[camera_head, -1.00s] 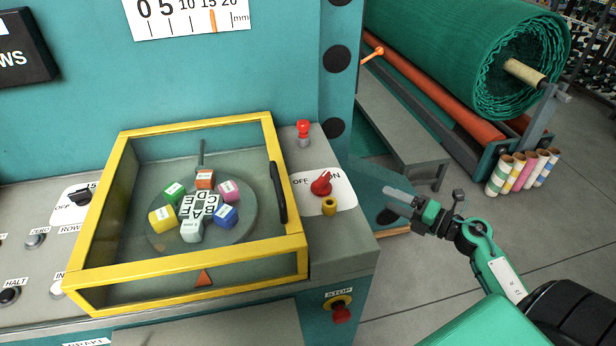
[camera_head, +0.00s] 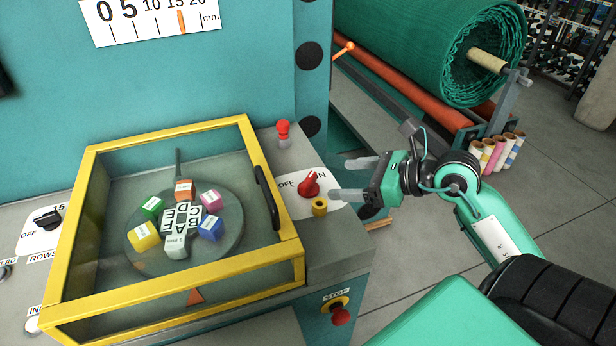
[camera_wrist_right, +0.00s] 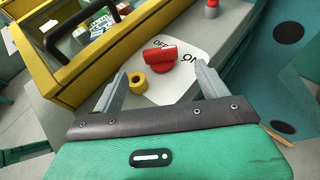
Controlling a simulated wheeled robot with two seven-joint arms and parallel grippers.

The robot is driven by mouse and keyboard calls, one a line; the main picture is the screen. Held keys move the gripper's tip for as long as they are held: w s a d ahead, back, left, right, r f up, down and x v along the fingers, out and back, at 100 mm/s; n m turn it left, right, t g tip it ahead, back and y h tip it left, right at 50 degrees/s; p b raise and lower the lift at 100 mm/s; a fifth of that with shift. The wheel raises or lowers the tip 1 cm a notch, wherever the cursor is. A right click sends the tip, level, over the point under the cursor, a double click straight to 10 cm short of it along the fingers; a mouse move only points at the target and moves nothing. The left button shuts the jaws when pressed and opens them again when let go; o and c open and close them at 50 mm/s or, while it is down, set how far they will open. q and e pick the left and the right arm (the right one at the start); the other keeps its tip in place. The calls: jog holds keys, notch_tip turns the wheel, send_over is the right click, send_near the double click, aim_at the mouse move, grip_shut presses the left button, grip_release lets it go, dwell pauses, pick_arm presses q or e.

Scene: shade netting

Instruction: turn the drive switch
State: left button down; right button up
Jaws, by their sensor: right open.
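The drive switch is a red rotary knob (camera_head: 309,184) on a white plate (camera_head: 325,189) marked OFF and ON, on the console right of the yellow-framed box. In the right wrist view the red knob (camera_wrist_right: 158,57) lies ahead, between the lines of the two fingers. My right gripper (camera_head: 348,178) is open and empty, just right of the knob, with a gap before it. It also shows in the right wrist view (camera_wrist_right: 162,82). A yellow collar (camera_head: 320,207) sits in front of the knob, near one fingertip. My left gripper is not in view.
The yellow-framed clear cover (camera_head: 275,250) with a black handle stands left of the knob, over coloured blocks on a disc. A red-capped post (camera_head: 283,131) rises behind. A red stop button (camera_head: 340,316) is on the console front. Open floor lies to the right.

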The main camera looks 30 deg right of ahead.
aim_at(312, 180)
jog(key=p+x, duration=0.1)
jog(key=x, duration=0.4)
jog(key=shift+r, duration=0.15)
jog(key=x, duration=0.3)
jog(key=shift+w+p, duration=0.1)
jog(key=shift+p, duration=0.25)
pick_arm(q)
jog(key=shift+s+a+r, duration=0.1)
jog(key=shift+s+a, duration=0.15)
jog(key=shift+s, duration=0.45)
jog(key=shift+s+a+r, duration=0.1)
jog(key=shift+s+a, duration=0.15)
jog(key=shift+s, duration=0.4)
pick_arm(e)
jog(key=shift+x, duration=0.9)
jog(key=c, duration=1)
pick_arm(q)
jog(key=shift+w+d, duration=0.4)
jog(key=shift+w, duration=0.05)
